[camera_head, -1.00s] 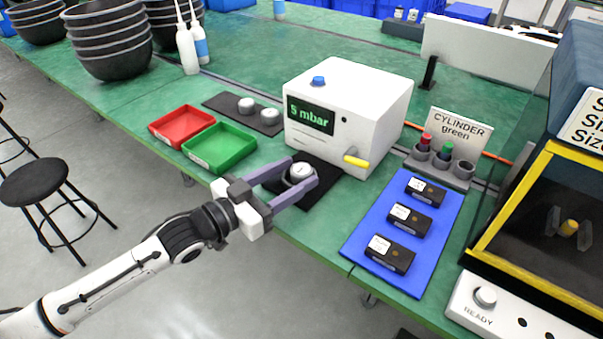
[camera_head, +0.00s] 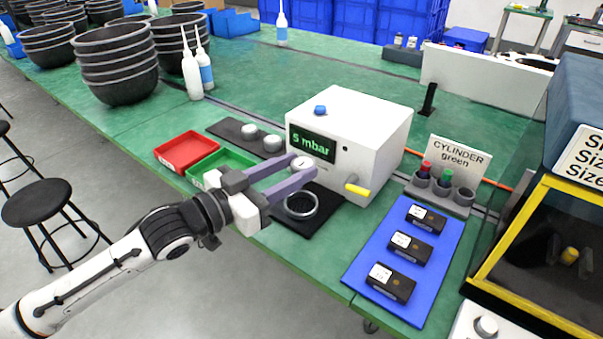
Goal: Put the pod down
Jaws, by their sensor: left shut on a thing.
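My left gripper (camera_head: 302,167) is shut on a round pod (camera_head: 302,161) with a pale top. It holds the pod above the bench, in front of the white machine (camera_head: 372,118) that reads "5 mbar". Below and in front of the pod, an empty metallic ring (camera_head: 300,205) sits on a black mat (camera_head: 322,217). Two more pale round pods, one (camera_head: 249,131) and another (camera_head: 272,143), rest on a dark mat (camera_head: 225,129) at the back left. My right gripper is not in view.
A red tray (camera_head: 187,150) and a green tray (camera_head: 208,168), partly behind my gripper, lie to the left. A blue mat (camera_head: 366,257) with 3 black boxes lies to the right. The machine's yellow handle (camera_head: 357,190) sticks out near the black mat.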

